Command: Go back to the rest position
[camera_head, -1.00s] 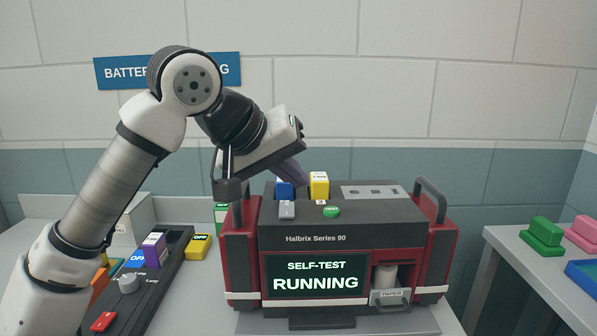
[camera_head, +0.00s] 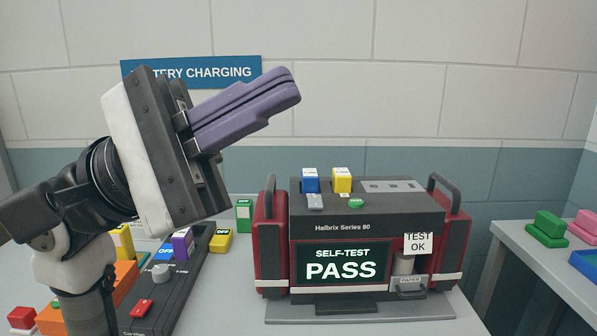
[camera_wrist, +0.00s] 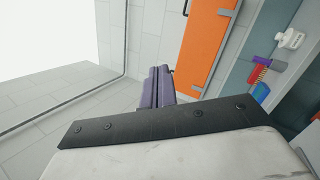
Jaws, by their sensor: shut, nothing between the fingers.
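My gripper (camera_head: 292,83) is raised in front of the wall at the upper left of the head view. Its two purple fingers lie together, shut and empty, and point up and to the right. The red and dark grey Halbrix machine (camera_head: 345,226) stands below and to the right, clear of the gripper. Its screen (camera_head: 341,265) reads "SELF-TEST PASS". A paper slip (camera_head: 418,243) reading "TEST OK" sticks up at its right front.
A dark charging strip (camera_head: 180,285) with several coloured batteries lies at left, partly behind my arm. An orange block (camera_head: 125,279) is beside it. A side table (camera_head: 530,262) at right holds green and pink blocks. Space above the machine is free.

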